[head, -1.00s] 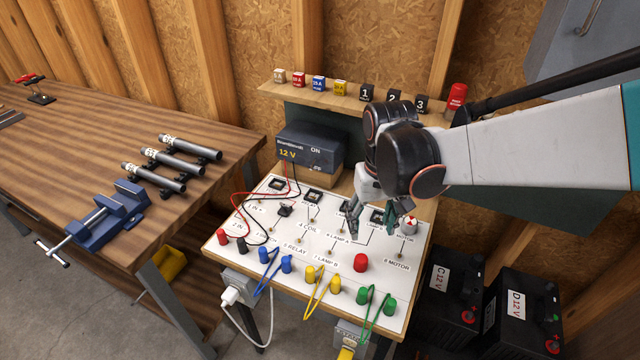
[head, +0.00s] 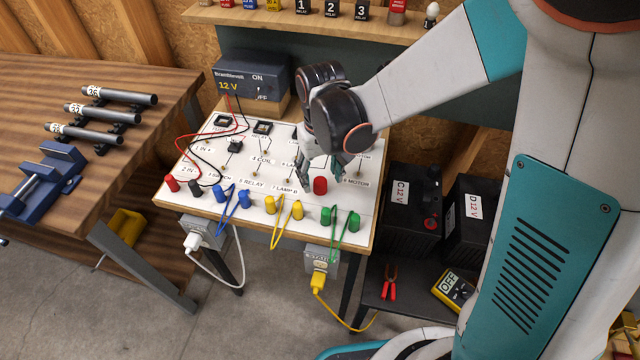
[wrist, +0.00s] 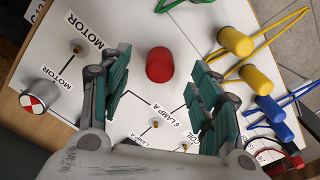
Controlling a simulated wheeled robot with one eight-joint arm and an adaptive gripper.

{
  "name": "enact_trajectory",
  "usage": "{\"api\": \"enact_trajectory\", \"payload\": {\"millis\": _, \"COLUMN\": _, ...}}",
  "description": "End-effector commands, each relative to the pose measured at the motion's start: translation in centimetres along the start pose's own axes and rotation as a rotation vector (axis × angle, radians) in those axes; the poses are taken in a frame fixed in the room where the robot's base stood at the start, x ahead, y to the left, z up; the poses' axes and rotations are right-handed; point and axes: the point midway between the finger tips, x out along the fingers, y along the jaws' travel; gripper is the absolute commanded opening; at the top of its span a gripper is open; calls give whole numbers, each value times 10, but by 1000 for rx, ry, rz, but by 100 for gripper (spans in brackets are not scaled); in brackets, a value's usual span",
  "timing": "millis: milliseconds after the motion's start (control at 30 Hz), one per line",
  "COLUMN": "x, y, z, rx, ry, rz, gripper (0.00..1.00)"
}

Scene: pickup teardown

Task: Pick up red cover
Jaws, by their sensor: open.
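The red cover (head: 320,186) is a small red cylinder standing on the white circuit board (head: 175,168), near its front right part. In the wrist view the red cover (wrist: 160,65) lies ahead of my gripper (wrist: 158,95), centred in the gap between the two teal-padded fingers. The fingers are open and nothing is between their pads. In the head view my gripper (head: 316,172) points down over the board, just beside the red cover, and partly hides the labels behind it.
Green plugs (head: 340,218), yellow plugs (head: 283,208) and blue plugs (head: 232,197) with cables line the board's front edge. A red-and-white motor knob (wrist: 38,97) stands nearby. The grey 12 V supply (head: 252,80) is behind. A blue vise (head: 45,182) sits on the left bench.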

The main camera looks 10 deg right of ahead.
Motion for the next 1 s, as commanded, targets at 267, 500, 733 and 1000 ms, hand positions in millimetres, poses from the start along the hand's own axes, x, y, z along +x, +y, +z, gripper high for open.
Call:
{"api": "enact_trajectory", "payload": {"millis": 267, "x": 34, "y": -1, "z": 0, "rx": 0, "ry": 0, "rz": 0, "gripper": 57}}
{"api": "enact_trajectory", "payload": {"millis": 500, "x": 32, "y": -1, "z": 0, "rx": 0, "ry": 0, "rz": 0, "gripper": 43}}
{"api": "enact_trajectory", "payload": {"millis": 733, "x": 32, "y": -1, "z": 0, "rx": 0, "ry": 0, "rz": 0, "gripper": 17}}
{"api": "enact_trajectory", "payload": {"millis": 1000, "x": 31, "y": -1, "z": 0, "rx": 0, "ry": 0, "rz": 0, "gripper": 17}}
